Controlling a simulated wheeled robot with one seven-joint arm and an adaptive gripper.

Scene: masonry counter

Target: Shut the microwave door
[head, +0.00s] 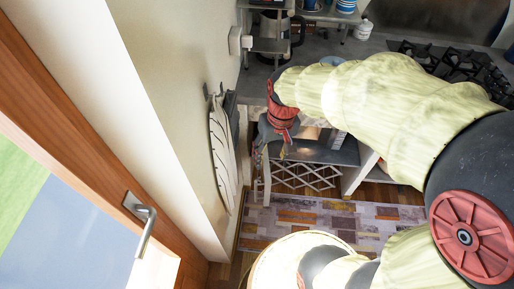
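My gripper (283,152) hangs at the end of my pale, cloth-covered arm, below a red wrist piece, in front of the counter's open underside. Its fingers are small and dark against a dark background, so I cannot tell whether they are open or shut. No microwave or microwave door can be made out for certain. A silvery, slatted object (338,139) shows just right of my gripper under the counter, partly hidden by my arm; I cannot tell what it is.
The grey counter (325,47) carries a gas hob (452,62) at right. Shelves (271,45) stand at its left end. A patterned rug (325,217) lies on the wooden floor. A wooden door (85,130) with a metal handle (142,222) is at left, beside a pale wall (180,75).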

